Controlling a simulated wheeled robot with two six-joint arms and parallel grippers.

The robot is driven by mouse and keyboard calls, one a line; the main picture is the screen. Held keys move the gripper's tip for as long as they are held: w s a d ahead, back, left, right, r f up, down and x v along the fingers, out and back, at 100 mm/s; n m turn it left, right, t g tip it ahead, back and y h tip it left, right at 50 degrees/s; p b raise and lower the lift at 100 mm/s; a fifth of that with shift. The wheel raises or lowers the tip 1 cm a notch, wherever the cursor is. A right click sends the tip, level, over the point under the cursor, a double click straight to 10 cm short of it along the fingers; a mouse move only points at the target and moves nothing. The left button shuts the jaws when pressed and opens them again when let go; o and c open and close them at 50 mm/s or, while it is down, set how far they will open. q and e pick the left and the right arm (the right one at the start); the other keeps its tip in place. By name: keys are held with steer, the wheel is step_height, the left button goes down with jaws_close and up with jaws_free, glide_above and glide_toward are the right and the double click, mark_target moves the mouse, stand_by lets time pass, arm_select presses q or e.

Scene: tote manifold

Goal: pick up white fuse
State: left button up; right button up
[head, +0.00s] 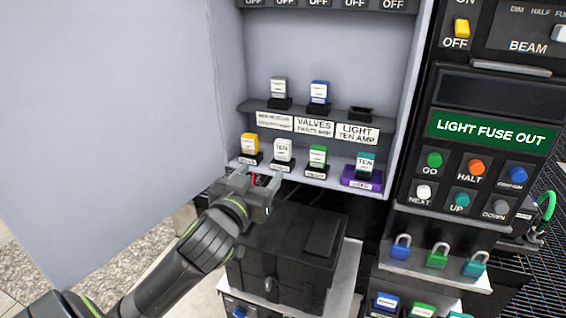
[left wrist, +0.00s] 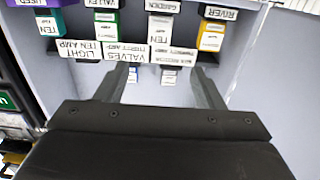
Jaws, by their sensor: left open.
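The white fuse (head: 283,149) stands upright in a black holder on the lower shelf of the open cabinet, between a yellow and a green fuse. In the left wrist view, which is upside down, the white fuse (left wrist: 161,28) shows near the top middle. My left gripper (head: 262,183) is just below and in front of the lower shelf, a little left of the white fuse. Its fingers (left wrist: 163,80) are open and empty, apart from the fuse. My right gripper is in neither view.
Yellow (head: 249,143), green (head: 318,154) and teal (head: 365,161) fuses share the lower shelf. A black box (head: 285,255) is below. The cabinet door (head: 110,110) stands open at left.

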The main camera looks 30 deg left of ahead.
mark_target(281, 148)
arm_select(q)
steer(key=b+x, duration=0.6)
steer(key=x, duration=0.3)
steer(key=shift+w+a+f+b, duration=0.1)
steer(key=shift+w+a+b, duration=0.05)
steer(key=shift+w+b, duration=0.3)
steer(key=b+x, duration=0.2)
steer(key=x, duration=0.2)
steer(key=shift+w+f, duration=0.15)
steer(key=shift+w, duration=0.1)
steer(key=shift+s, duration=0.1)
steer(key=c, duration=0.9)
steer(key=shift+c, duration=0.8)
